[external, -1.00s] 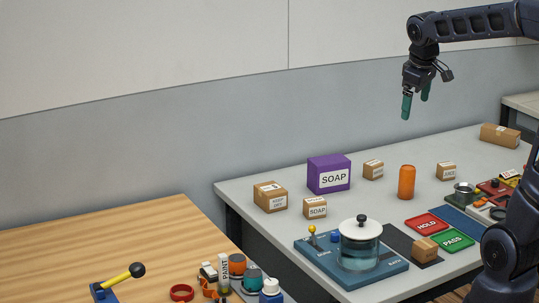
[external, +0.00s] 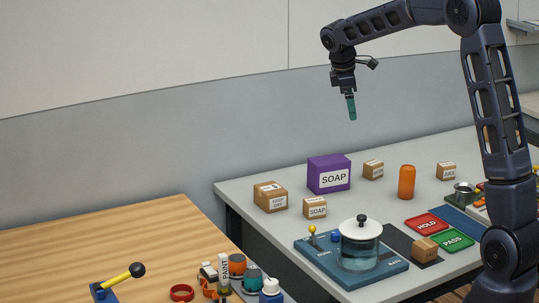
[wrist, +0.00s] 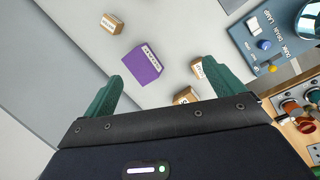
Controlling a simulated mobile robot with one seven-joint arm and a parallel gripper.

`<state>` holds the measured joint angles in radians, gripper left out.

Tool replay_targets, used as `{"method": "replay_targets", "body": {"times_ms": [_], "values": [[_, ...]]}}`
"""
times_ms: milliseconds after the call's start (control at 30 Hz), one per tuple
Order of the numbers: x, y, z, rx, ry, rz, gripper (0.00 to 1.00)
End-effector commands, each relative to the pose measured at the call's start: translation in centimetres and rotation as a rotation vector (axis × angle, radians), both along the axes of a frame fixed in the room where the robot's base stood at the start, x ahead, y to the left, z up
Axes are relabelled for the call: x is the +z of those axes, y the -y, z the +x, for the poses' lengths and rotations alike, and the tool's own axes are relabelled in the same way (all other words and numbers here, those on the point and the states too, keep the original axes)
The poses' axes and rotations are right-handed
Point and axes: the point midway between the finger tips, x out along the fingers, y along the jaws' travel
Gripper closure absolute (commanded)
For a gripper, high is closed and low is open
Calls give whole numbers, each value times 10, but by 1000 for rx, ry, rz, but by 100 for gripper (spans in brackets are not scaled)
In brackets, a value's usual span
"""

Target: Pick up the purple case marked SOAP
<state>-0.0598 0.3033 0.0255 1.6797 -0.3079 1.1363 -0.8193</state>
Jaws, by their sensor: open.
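The purple case marked SOAP (external: 325,175) stands upright at the back of the grey table, its white label facing the external camera. In the wrist view the purple case (wrist: 142,67) lies ahead of and between the fingers, left of centre, with nothing in the jaws. My gripper (external: 351,107) hangs fingers down, well above the table and above the case in the picture. In the wrist view my gripper (wrist: 165,82) shows two green fingers spread apart. A small brown box also marked SOAP (external: 315,208) stands in front of the purple case.
A brown box (external: 270,197) stands left of the case and another (external: 373,170) right of it. An orange cylinder (external: 407,182) stands further right. A blue base with a lidded glass vessel (external: 360,247) is at the front. Bare grey tabletop (external: 350,205) lies between.

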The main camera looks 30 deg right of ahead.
Motion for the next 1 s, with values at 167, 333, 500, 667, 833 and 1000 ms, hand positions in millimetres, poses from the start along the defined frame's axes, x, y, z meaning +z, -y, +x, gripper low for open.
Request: {"method": "replay_targets", "body": {"times_ms": [167, 333, 500, 667, 833, 1000], "values": [[-38, -4, 46, 99, -64, -36, 6], [-76, -7, 86, 193, -122, -68, 6], [-116, -10, 120, 281, -180, -96, 6], [-146, -12, 141, 343, -222, -114, 6], [-160, -12, 150, 374, -241, -124, 6], [-170, -9, 151, 377, -244, -124, 6]]}}
